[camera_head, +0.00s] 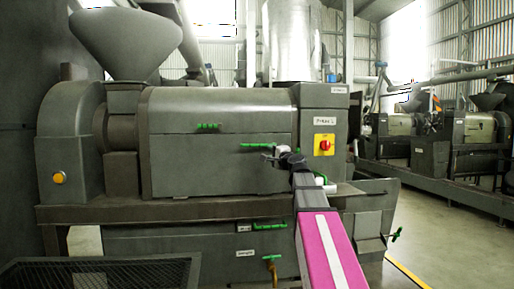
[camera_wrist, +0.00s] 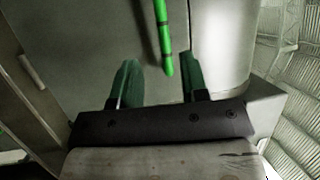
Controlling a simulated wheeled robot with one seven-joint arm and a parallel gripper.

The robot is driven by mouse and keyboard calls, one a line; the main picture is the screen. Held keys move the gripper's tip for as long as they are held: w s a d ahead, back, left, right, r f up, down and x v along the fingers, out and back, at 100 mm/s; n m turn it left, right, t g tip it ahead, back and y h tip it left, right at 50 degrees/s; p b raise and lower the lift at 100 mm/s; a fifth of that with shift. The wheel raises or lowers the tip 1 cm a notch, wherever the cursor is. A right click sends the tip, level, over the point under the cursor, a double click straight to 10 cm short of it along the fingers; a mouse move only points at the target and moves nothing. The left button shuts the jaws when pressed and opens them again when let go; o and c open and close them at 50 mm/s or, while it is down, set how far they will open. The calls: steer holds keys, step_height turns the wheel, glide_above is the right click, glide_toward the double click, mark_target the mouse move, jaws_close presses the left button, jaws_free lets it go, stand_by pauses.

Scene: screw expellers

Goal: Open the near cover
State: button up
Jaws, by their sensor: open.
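The near machine has a long grey rounded cover (camera_head: 220,108) with a short green handle (camera_head: 208,126) near its lower edge. A longer green handle (camera_head: 256,146) sits on the cover's right side, just below the seam. My gripper (camera_head: 272,157) is at the right end of this longer handle. In the wrist view, a green handle (camera_wrist: 163,38) runs down from the top edge, and its tip lies in line with the gap between the fingertips. My gripper (camera_wrist: 160,72) is open there with two dark green fingers. Contact with the handle cannot be told.
A hopper (camera_head: 125,42) stands above the machine's left. A box with a red switch (camera_head: 324,145) is at its right end. More green handles (camera_head: 270,226) are below the ledge. A black mesh platform (camera_head: 100,275) is at lower left. Open floor (camera_head: 440,230) lies to the right.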

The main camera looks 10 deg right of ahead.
mark_target(260, 146)
steer(key=x, duration=1)
steer(key=shift+w+a+r, duration=0.15)
steer(key=shift+w+r, duration=0.05)
steer(key=shift+w, duration=0.15)
steer(key=shift+s, duration=0.1)
jaws_close()
